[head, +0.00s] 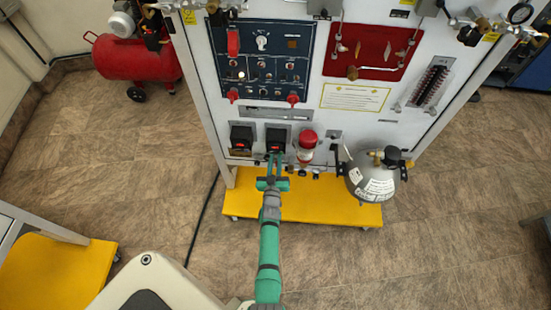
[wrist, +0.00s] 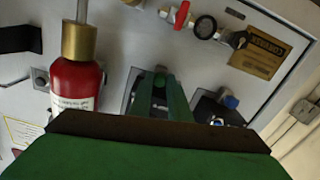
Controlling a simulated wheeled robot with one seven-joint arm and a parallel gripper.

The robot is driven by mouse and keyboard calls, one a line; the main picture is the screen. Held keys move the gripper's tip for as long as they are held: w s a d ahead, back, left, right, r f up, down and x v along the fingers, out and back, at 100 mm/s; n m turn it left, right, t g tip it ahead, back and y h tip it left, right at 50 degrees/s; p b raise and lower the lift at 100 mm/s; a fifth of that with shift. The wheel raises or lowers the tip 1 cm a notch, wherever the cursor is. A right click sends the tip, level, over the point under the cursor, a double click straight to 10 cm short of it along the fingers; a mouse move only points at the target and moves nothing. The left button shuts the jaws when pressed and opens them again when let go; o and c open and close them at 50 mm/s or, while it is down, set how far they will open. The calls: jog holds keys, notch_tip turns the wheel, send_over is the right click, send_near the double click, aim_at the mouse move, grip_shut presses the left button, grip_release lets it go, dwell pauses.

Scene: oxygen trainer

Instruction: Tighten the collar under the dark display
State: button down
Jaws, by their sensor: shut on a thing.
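Two dark display boxes sit low on the panel: a left one (head: 241,136) and a right one (head: 277,137), each with a small red glow. My gripper (head: 274,160) is at the underside of the right box, its green fingers reaching up to the panel. In the wrist view my gripper (wrist: 160,85) is closed on a small fitting under that box, which I take to be the collar. The fingers hide most of the collar, and I cannot see how tight it is.
A red bottle (head: 306,142) with a brass-coloured end (wrist: 79,42) is close beside my gripper. A grey tank (head: 372,176) hangs farther right. A blue-capped fitting (wrist: 230,101) is under the other display. A yellow base board (head: 325,205) lies below; a red compressor (head: 135,58) stands back left.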

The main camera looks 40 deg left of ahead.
jog(key=shift+m, duration=2.5)
jog(key=shift+a, duration=0.1)
jog(key=c, duration=1.7)
grip_release()
jog(key=shift+o, duration=0.2)
jog(key=v, duration=1)
jog(key=shift+s+d, duration=0.3)
